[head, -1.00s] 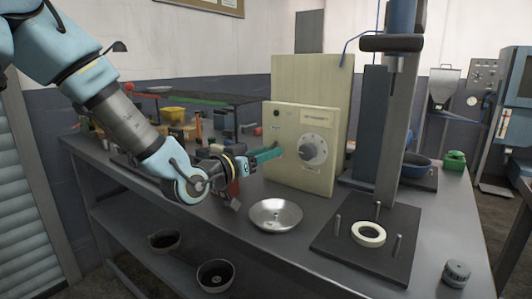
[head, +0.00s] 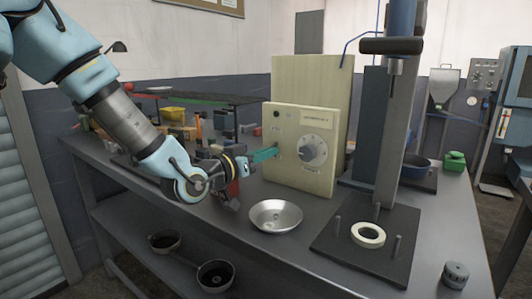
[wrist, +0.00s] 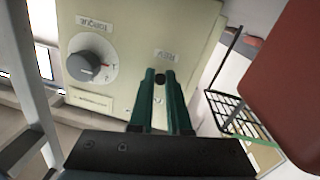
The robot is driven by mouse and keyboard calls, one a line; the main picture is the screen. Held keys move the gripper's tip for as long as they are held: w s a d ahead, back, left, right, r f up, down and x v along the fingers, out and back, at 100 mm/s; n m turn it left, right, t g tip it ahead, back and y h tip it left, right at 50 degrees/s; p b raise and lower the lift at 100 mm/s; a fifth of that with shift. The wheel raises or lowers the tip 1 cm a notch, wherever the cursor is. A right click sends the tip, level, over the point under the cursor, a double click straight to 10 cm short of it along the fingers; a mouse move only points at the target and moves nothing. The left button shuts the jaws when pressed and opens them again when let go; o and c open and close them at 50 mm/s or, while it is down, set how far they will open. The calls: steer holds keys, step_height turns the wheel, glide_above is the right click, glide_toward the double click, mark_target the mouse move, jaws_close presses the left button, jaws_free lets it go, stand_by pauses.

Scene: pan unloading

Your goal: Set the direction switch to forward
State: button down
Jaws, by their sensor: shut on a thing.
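The cream control box (head: 283,178) stands on the bench and carries a large round dial (head: 312,151). In the wrist view the box face (wrist: 125,45) shows upside down, with the dial (wrist: 88,66) marked TORQUE at left and the letters REV near my fingertips. My gripper (head: 277,152) reaches the left part of the face from the left. In the wrist view its green fingers (wrist: 160,75) are shut on the small dark direction switch (wrist: 160,79). The fingers hide most of the switch, and I cannot tell its position.
A shallow metal dish (head: 275,216) lies on the bench in front of the box. A press stand (head: 340,245) with a pale ring (head: 368,235) on its base stands to the right. Tools and small items clutter the bench behind my arm.

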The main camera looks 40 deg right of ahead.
mark_target(273, 145)
steer(key=shift+a+r+y+p, duration=0.1)
steer(key=shift+r+y+p, duration=0.95)
steer(key=shift+p, duration=1.5)
steer(key=y+p, duration=0.1)
steer(key=p, duration=0.1)
steer(key=r+y+p, duration=0.1)
steer(key=p, duration=0.2)
steer(key=shift+g+y, duration=0.35)
steer(key=shift+g, duration=0.05)
steer(key=y+p, duration=0.1)
steer(key=p, duration=0.1)
steer(key=y+p, duration=0.1)
steer(key=p, duration=0.1)
steer(key=r+g+y+p, duration=0.1)
steer(key=p, duration=0.1)
steer(key=shift+d+r+n+y+p, duration=0.1)
steer(key=shift+d+n+y+p, duration=0.2)
steer(key=shift+y+p, duration=0.1)
steer(key=shift+d+y+p, duration=0.15)
steer(key=shift+y+p, duration=0.85)
steer(key=shift+p, duration=0.1)
steer(key=shift+w, duration=0.1)
steer(key=c, duration=0.9)
jaws_free()
